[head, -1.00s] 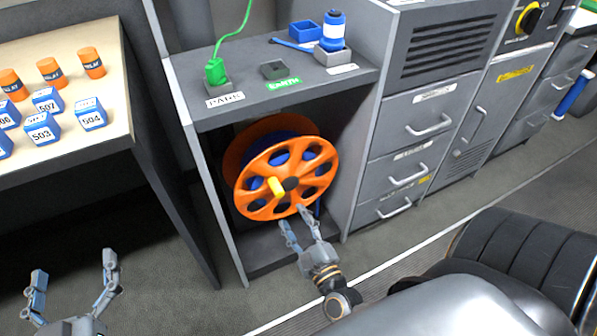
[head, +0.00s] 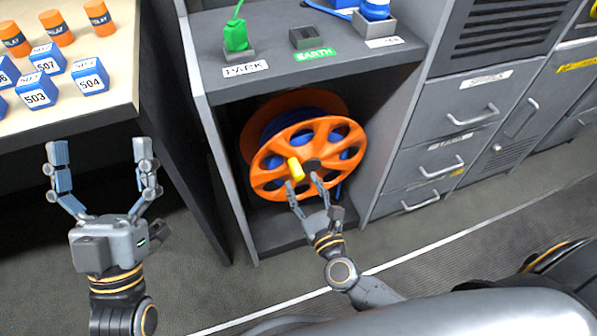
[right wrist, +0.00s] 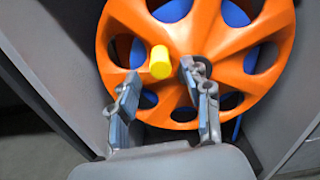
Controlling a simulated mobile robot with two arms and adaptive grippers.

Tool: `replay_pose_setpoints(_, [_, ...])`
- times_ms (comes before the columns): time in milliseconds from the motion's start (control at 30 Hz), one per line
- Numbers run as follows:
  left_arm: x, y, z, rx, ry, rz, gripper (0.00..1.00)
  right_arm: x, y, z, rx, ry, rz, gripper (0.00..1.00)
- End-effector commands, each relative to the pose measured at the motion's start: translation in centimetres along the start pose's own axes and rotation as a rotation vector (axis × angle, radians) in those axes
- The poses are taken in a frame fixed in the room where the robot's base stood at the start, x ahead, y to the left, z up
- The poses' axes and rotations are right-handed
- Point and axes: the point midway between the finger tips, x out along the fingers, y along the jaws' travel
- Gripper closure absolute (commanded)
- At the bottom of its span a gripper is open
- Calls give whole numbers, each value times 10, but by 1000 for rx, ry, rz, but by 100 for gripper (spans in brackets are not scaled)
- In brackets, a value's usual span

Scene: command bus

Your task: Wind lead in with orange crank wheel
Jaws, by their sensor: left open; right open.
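The orange crank wheel (head: 308,158) stands upright in the open bay of the grey cabinet, with blue lead (head: 348,153) showing behind its holes. Its yellow handle (head: 295,169) sticks out left of the dark hub (head: 313,165). My right gripper (head: 303,184) is open in front of the wheel, fingertips just below the handle and hub. In the right wrist view the yellow handle (right wrist: 160,62) lies between and beyond the open fingers; I cannot tell whether they touch it. My left gripper (head: 101,150) is open and empty, left of the cabinet in front of the table.
The table (head: 95,90) at left holds blue numbered blocks (head: 90,77) and orange relays (head: 56,28). The cabinet top carries a green plug (head: 236,36) in the PARK socket and an empty EARTH socket (head: 306,38). Drawers (head: 455,112) stand to the right.

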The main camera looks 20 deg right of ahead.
Motion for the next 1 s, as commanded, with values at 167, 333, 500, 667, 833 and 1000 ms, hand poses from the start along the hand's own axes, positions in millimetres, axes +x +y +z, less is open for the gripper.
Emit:
replay_pose_setpoints(167, [-1,0,-5,-1,30,1,9,30,0,0,0,-1,-1,51])
replay_pose_setpoints(333, [-1,1,-10,-3,54,2,9,44,0,0,1,0,-1,51])
replay_pose_setpoints(500, [-1,2,-11,-5,59,3,9,47,0,0,-1,1,0,51])
replay_pose_setpoints(667, [-1,2,-11,-5,58,3,9,46,0,0,-1,1,0,51])
replay_pose_setpoints(833, [-1,2,-10,-5,57,3,9,46,0,0,-1,1,0,86])
replay_pose_setpoints(1000, [-1,2,-10,-5,56,3,9,46,0,0,-1,1,0,100])
